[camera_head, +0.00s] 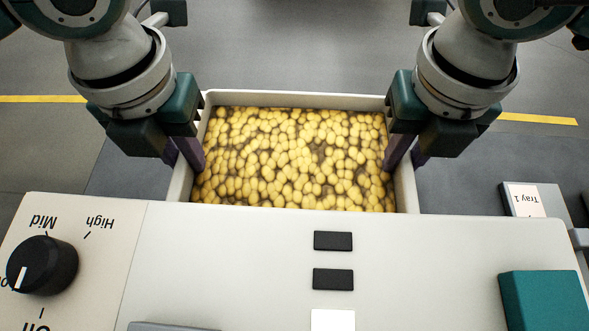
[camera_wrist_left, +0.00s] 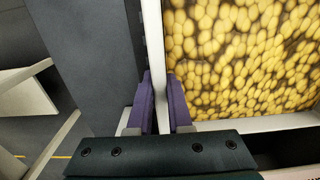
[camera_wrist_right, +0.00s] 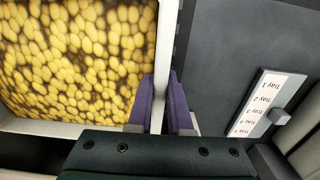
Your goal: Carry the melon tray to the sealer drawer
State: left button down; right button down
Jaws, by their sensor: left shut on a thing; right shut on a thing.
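The melon tray (camera_head: 295,97) is a white-walled tray full of yellow candies, ahead of me in the head view. Its near edge is hidden behind the white machine top. My left gripper (camera_head: 192,158) is shut on its left wall; in the left wrist view the purple fingers (camera_wrist_left: 160,78) straddle that wall. My right gripper (camera_head: 399,156) is shut on its right wall; in the right wrist view the fingers (camera_wrist_right: 161,78) straddle it. The tray looks roughly level. I cannot tell which part is the sealer drawer.
A white machine top (camera_head: 240,250) with a black knob (camera_head: 42,264) marked Mid and High lies nearest me, with black buttons and a teal block (camera_head: 545,300). A tray-label card (camera_wrist_right: 266,103) stands to the right, on dark grey housing. Grey floor with yellow lines lies beyond.

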pick_arm(q)
jog(key=shift+a+f, duration=0.15)
jog(key=shift+f, duration=0.1)
pick_arm(e)
jog(key=shift+d+f, duration=0.1)
jog(key=shift+f, duration=0.15)
pick_arm(q)
jog(key=c, duration=0.8)
grip_release()
jog(key=shift+c, duration=0.2)
pick_arm(e)
jog(key=c, duration=0.8)
grip_release()
jog(key=shift+c, duration=0.2)
pick_arm(q)
jog(key=shift+r, duration=0.1)
notch_tip(320, 180, up, 12)
jog(key=shift+w+f, duration=0.1)
jog(key=shift+f, duration=0.05)
pick_arm(e)
jog(key=shift+w+r, duration=0.1)
notch_tip(320, 180, up, 12)
jog(key=shift+f, duration=0.1)
